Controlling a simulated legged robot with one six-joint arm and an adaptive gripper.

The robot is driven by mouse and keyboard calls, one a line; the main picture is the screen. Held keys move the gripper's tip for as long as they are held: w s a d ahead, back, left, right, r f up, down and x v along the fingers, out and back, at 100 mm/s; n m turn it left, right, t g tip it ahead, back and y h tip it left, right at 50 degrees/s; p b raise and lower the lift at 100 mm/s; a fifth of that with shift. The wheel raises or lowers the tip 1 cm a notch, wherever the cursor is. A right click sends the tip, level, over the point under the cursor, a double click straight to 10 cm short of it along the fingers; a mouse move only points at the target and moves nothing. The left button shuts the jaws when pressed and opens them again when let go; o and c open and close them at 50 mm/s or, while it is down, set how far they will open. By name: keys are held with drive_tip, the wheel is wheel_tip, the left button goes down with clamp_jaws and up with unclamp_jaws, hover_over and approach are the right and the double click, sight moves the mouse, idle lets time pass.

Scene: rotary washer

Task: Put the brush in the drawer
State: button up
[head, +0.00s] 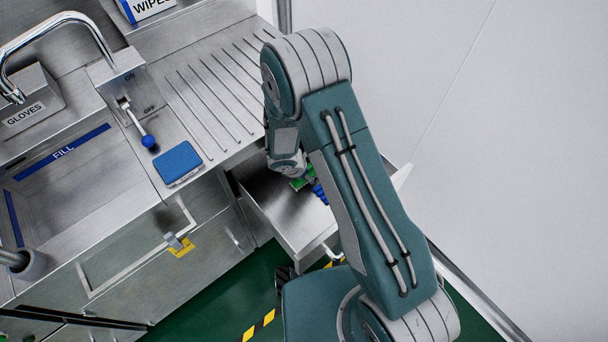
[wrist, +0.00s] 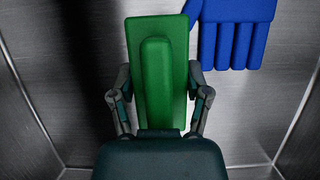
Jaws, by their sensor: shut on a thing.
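The green brush (wrist: 158,60) lies between the two fingers of my gripper (wrist: 159,85) in the wrist view, and the gripper is shut on it. In the head view a small part of the green brush (head: 301,183) shows inside the open metal drawer (head: 262,192), at the right end of the counter. The drawer's metal floor and walls (wrist: 50,70) surround the brush in the wrist view. My arm hides most of the gripper in the head view. I cannot tell whether the brush touches the drawer floor.
A blue glove (wrist: 236,30) lies in the drawer beside the brush. It also shows in the head view (head: 320,193). The drawer's left part is clear.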

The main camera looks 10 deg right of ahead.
drive_tip(key=shift+d+f, duration=0.25)
drive_tip(key=shift+f, duration=0.2)
drive_tip(key=shift+d, duration=0.25)
drive_tip(key=shift+a+f, duration=0.1)
drive_tip(key=shift+a, duration=0.05)
drive_tip(key=o, duration=1.1)
drive_tip(key=shift+a, duration=0.15)
drive_tip(key=shift+o, duration=0.3)
drive_tip(key=shift+a, duration=0.15)
drive_tip(key=shift+d, duration=0.25)
